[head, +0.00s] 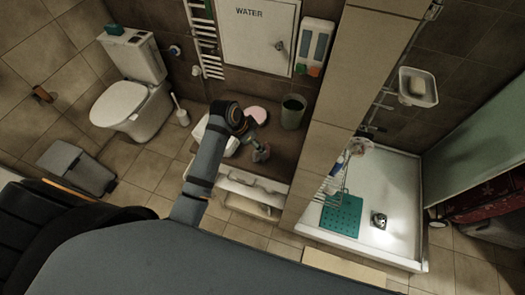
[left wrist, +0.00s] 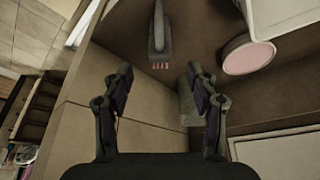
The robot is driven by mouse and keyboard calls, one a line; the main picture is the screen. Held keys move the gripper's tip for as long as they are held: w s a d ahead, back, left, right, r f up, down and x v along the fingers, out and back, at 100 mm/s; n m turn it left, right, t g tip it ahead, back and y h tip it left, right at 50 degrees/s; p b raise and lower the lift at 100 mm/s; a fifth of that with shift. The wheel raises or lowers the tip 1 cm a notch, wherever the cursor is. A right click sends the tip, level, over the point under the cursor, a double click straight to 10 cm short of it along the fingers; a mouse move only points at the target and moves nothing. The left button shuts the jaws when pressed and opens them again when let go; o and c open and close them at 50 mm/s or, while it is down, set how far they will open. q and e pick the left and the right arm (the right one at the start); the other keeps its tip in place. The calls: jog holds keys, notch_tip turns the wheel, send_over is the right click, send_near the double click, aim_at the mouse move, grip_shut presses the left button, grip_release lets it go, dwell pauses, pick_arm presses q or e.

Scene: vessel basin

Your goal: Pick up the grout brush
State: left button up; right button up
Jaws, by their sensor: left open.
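The grout brush (left wrist: 158,32) shows in the left wrist view at the top centre, a dark grey body with a short row of reddish bristles at its near end. My left gripper (left wrist: 159,70) is open, its two fingers spread to either side of the line of the brush. The brush is beyond the fingertips, and nothing is held between them. In the head view my left gripper (head: 259,150) is over the brown counter (head: 285,146); I cannot clearly make out the brush there. My right gripper is not in view.
A pink-topped round item (left wrist: 248,56) is right of the brush; it also shows in the head view (head: 257,113). A green cup (head: 293,112) stands at the counter's back right. A tiled partition (head: 335,105) borders the counter on the right. A white basin (head: 217,133) is at left.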

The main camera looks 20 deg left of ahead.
aim_at(262, 158)
pick_arm(q)
jog(key=x, duration=0.3)
jog(key=shift+w+f, duration=0.15)
jog(key=shift+d+f+p, duration=0.1)
jog(key=shift+f+p, duration=0.15)
jog(key=shift+p, duration=0.3)
jog(key=p+x, duration=0.1)
jog(key=x, duration=0.2)
jog(key=shift+f, duration=0.45)
jog(key=shift+w+d+f, duration=0.1)
jog(key=shift+w+f, duration=0.05)
jog(key=shift+f, duration=0.25)
grip_shut()
jog(key=shift+r, duration=0.1)
